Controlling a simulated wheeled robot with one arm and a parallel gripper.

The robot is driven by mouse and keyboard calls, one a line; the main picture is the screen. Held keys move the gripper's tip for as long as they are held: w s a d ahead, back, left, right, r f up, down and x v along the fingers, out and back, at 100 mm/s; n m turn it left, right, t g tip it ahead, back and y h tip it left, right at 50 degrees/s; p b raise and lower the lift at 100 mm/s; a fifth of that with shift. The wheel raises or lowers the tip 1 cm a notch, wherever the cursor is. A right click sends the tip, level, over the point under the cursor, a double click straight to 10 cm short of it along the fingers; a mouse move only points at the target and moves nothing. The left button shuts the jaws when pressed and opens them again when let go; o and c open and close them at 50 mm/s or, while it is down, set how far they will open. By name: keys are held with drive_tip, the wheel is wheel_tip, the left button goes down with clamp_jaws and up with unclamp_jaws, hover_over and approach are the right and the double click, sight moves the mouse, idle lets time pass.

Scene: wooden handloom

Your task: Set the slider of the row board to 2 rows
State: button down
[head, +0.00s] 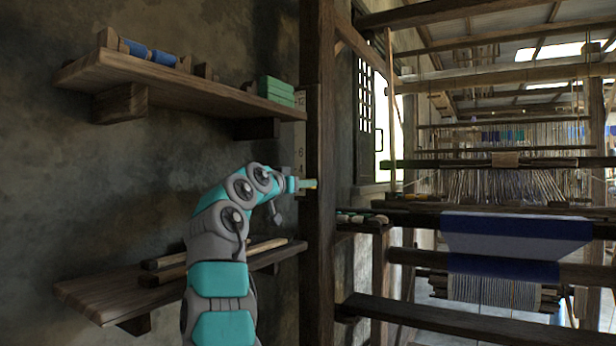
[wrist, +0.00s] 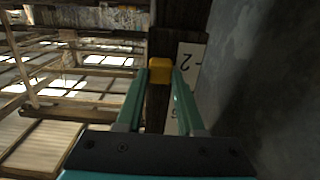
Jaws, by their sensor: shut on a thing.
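The row board (head: 300,140) is a narrow pale strip on the wall beside the dark post, partly hidden by my arm. In the wrist view the board (wrist: 190,85) shows a numeral 2 with a short mark near it, and part of another numeral lower down. The yellow slider (wrist: 160,67) sits between my fingertips, close to the left of the 2. Its exact alignment with the mark is hard to tell. My gripper (head: 300,184) is shut on the slider, with a finger on each side of it.
An upper shelf (head: 190,95) holds blue rolls (head: 150,52) and a green stack (head: 276,91). A lower shelf (head: 120,292) with wooden sticks is behind my arm. The thick post (head: 320,240) stands just right of my gripper. The loom (head: 480,220) fills the right side.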

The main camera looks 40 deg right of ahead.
drive_tip(key=shift+s+d+f, duration=0.15)
drive_tip(key=shift+s+f, duration=0.05)
drive_tip(key=shift+f, duration=0.2)
drive_tip(key=c, duration=0.5)
unclamp_jaws()
drive_tip(key=shift+w, duration=0.1)
